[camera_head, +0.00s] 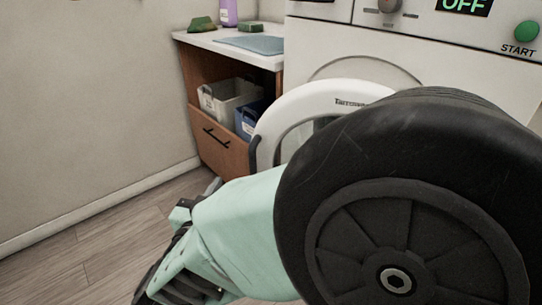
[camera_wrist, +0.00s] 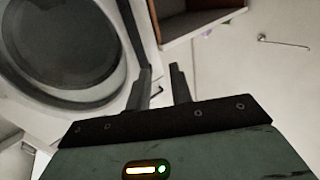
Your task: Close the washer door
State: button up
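The white washer (camera_head: 440,50) stands at the right in the head view. Its round white door (camera_head: 290,108) stands open, swung out toward the left, with a dark handle on its left rim. My arm hides its lower right part. In the wrist view a large white ring with a dark round centre (camera_wrist: 65,50) fills the left; I cannot tell whether it is the door or the drum opening. My gripper (camera_wrist: 161,80) is open and empty, its two fingers apart. The left finger is close to a dark edge beside the ring; contact is unclear.
A wooden cabinet (camera_head: 224,150) with a white top and bins (camera_head: 228,97) stands left of the washer. A sponge (camera_head: 202,24), a purple bottle (camera_head: 229,12) and a blue cloth (camera_head: 250,44) sit on top. Floor (camera_head: 90,235) at lower left is clear.

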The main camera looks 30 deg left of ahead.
jog(key=shift+s+a, duration=0.25)
jog(key=shift+s, duration=0.75)
jog(key=shift+s+a, duration=0.2)
jog(key=shift+s, duration=0.75)
grip_shut()
jog(key=w+d+f+m+g+y+b, duration=0.35)
jog(key=d+f+m, duration=0.5)
jog(key=m, duration=0.45)
jog(key=s+d+r+m+y+b, duration=0.35)
jog(key=d+r+m, duration=0.2)
jog(key=m, duration=1.15)
jog(key=b+x, duration=0.2)
jog(key=x, duration=1.2)
jog(key=shift+a+g+y+b, duration=0.25)
jog(key=shift+g+y+b, duration=0.1)
jog(key=shift+y+b, duration=0.05)
